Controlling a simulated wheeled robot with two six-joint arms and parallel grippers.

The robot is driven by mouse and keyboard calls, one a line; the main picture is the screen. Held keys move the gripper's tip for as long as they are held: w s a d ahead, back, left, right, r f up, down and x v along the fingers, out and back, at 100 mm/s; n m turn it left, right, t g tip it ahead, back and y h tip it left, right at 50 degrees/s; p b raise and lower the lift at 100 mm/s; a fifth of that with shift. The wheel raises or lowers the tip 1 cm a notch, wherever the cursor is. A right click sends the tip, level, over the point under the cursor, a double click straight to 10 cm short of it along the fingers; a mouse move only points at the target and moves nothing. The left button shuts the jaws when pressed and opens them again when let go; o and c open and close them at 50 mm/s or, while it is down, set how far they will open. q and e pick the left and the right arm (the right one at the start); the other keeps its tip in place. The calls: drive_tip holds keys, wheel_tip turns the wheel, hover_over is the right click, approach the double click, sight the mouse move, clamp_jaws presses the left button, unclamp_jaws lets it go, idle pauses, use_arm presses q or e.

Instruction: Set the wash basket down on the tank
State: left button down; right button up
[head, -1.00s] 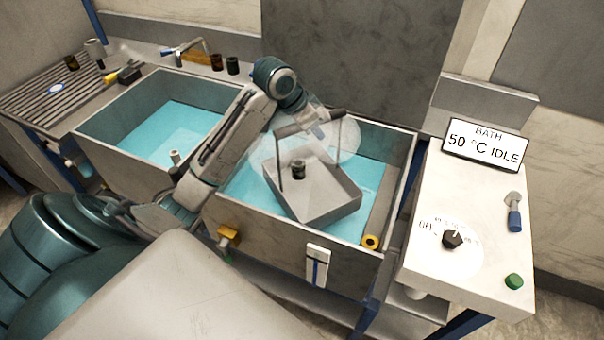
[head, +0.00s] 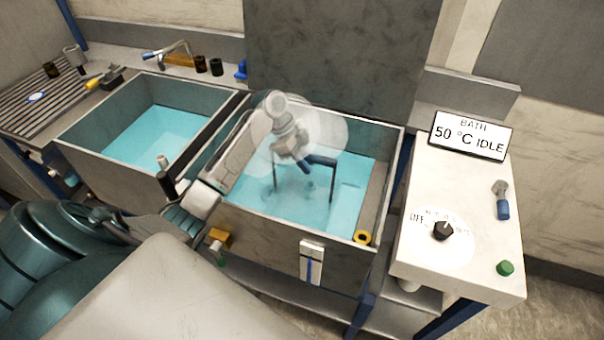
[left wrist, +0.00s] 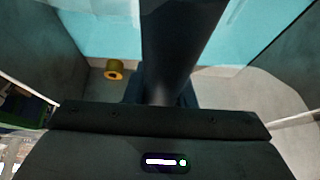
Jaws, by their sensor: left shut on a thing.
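The wash basket's dark handle (head: 321,161) stands up out of the turquoise liquid in the right-hand tank (head: 262,221), with its two thin legs entering the surface. The basket's tray is hidden under the liquid. My left gripper (head: 303,161) comes down from above and is shut on the handle bar, inside the tank's outline. In the left wrist view the dark handle bar (left wrist: 180,45) runs up the picture from the jaws, with the liquid beyond. I cannot see whether the basket touches the tank bottom. My right gripper is not in view.
A second tank (head: 95,180) with liquid lies to the left. A yellow ring (head: 362,237) sits at the tank's front right corner. Dark cups (head: 208,66) stand behind.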

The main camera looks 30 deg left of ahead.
use_arm(q)
wheel_tip(320, 180, down, 6)
drive_tip(key=p, duration=0.1)
drive_tip(key=c, duration=1.2)
unclamp_jaws()
drive_tip(key=p+v, duration=0.7)
drive_tip(key=v, duration=0.3)
drive_tip(key=shift+a+r+p, duration=0.1)
drive_tip(key=shift+r+p, duration=0.2)
drive_tip(key=shift+s+a+r+p, duration=0.1)
drive_tip(key=shift+a+r+p, duration=0.3)
drive_tip(key=shift+r, duration=0.15)
